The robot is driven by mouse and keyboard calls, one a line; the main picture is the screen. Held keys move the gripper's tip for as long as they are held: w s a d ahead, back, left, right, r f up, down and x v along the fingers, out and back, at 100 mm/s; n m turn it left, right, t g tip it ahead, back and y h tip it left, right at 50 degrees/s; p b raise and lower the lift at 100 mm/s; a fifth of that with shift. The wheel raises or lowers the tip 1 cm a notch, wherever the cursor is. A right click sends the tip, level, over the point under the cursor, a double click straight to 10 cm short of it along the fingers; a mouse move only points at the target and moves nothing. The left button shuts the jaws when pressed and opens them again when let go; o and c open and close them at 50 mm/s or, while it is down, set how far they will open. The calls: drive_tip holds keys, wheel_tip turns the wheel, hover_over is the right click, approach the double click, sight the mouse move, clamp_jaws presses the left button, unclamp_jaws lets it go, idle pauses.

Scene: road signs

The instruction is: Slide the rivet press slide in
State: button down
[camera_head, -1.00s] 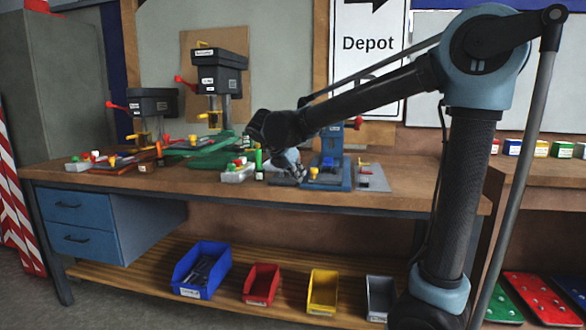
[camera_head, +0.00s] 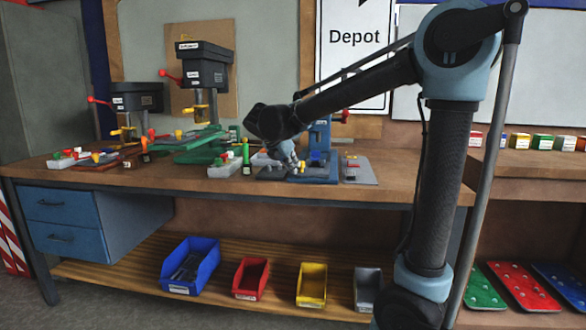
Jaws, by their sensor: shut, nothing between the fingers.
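A blue press (camera_head: 320,138) with a red lever stands toward the right of the workbench, on a blue base (camera_head: 318,177). It looks like the rivet press, but its label is not readable and its slide is hard to make out. My gripper (camera_head: 291,164) is at the left front of this press, low over the base, with its fingers pointing down. It is shut and holds nothing. My wrist covers part of the press's left side, and I cannot tell whether the fingertips touch anything.
Two dark presses (camera_head: 205,72) (camera_head: 137,98) with red levers stand at the left on green and brown bases. A light tray with small coloured pieces (camera_head: 226,167) lies left of my gripper. A grey plate (camera_head: 360,172) lies right of the blue press. Coloured bins (camera_head: 190,266) stand on the lower shelf.

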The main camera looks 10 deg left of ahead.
drive_tip(key=w, duration=1.9)
drive_tip(key=shift+d, duration=0.4)
drive_tip(key=shift+w, duration=0.3)
drive_tip(key=shift+r, duration=0.1)
